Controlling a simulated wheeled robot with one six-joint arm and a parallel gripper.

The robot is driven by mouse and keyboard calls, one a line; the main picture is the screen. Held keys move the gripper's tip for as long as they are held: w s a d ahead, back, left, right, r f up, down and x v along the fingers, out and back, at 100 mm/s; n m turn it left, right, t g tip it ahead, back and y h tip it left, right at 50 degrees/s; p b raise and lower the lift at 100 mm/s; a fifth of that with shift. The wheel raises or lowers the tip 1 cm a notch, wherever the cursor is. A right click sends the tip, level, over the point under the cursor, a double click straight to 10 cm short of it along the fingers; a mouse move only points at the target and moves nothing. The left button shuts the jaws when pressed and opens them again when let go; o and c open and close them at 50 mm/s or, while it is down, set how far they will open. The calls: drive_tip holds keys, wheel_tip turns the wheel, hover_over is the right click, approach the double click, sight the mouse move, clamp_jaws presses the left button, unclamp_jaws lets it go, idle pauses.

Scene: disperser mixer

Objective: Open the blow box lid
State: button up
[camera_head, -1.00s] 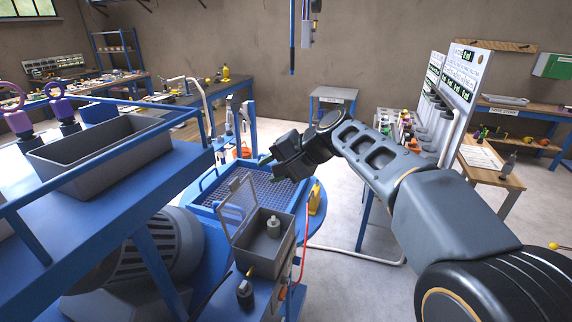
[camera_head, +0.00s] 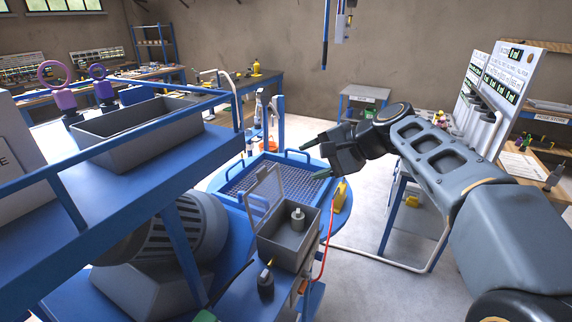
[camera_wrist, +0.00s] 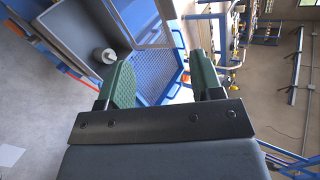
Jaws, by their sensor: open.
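The blow box (camera_head: 284,252) is a small grey open-topped box on the blue machine, with a light grey bottle (camera_head: 298,219) inside. Its see-through framed lid (camera_head: 264,194) stands raised at the box's far left edge, leaving the top uncovered. My gripper (camera_head: 312,160) is open and empty, above and beyond the box, to the right of the lid and apart from it. In the wrist view, my green fingers (camera_wrist: 160,72) are spread. The box (camera_wrist: 72,28) is at upper left there, and the lid (camera_wrist: 138,20) is at top centre, beyond the left finger.
A blue mesh basket (camera_head: 280,182) with handles lies behind the box. A blue frame with a grey tray (camera_head: 140,138) rises at left. A black-capped bottle (camera_head: 265,284) stands in front of the box, and a red hose (camera_head: 327,245) hangs at its right.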

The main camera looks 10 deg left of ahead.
sight(263, 170)
drive_tip(key=shift+o, duration=0.6)
drive_tip(key=m, duration=0.1)
drive_tip(key=f+m, duration=0.1)
drive_tip(key=shift+a+m+y, duration=0.25)
drive_tip(key=shift+m+y, duration=0.05)
drive_tip(key=shift+m, duration=0.1)
drive_tip(key=w+a+f+m, duration=0.1)
drive_tip(key=a+f+m, duration=0.1)
drive_tip(key=a+m, duration=0.2)
drive_tip(key=w+a+f+m+y+p, duration=0.1)
drive_tip(key=w+a+f+m, duration=0.1)
drive_tip(key=a+m, duration=0.2)
drive_tip(key=w+a+f+m+t, duration=0.1)
drive_tip(key=w+a+f+m, duration=0.1)
drive_tip(key=a+m, duration=0.3)
drive_tip(key=shift+w+p, duration=0.1)
drive_tip(key=shift+p, duration=0.2)
drive_tip(key=shift+d, duration=0.1)
drive_tip(key=shift+c, duration=0.4)
clamp_jaws()
drive_tip(key=shift+y+b, duration=0.3)
